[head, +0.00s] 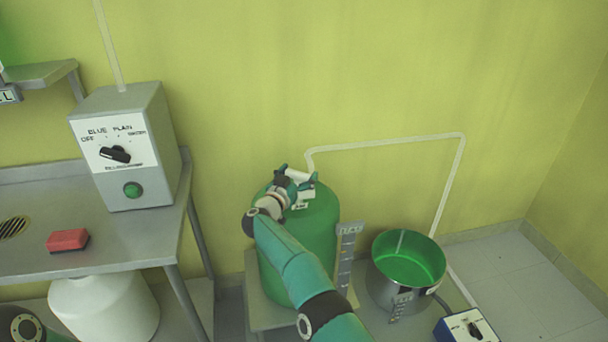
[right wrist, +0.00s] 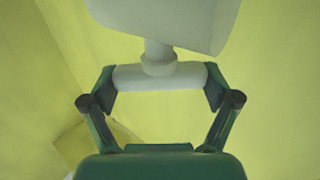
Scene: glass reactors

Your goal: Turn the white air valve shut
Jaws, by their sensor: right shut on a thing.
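The white air valve (head: 299,174) sits on top of a green tank (head: 322,222), where a white pipe comes down to it. My right gripper (head: 283,176) is at the valve, above the tank. In the right wrist view, the white crossbar handle (right wrist: 160,77) of the valve lies between the two fingers of my right gripper (right wrist: 160,88), with a fingertip against each end. A short stem joins the handle to a white body above it. My left gripper is not in view.
A grey control box (head: 128,148) with a black knob stands on the metal table (head: 120,243) at left, near a red block (head: 68,240). A metal pot (head: 408,266) with green inside stands right of the tank. A small blue-and-white box (head: 466,327) lies at lower right.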

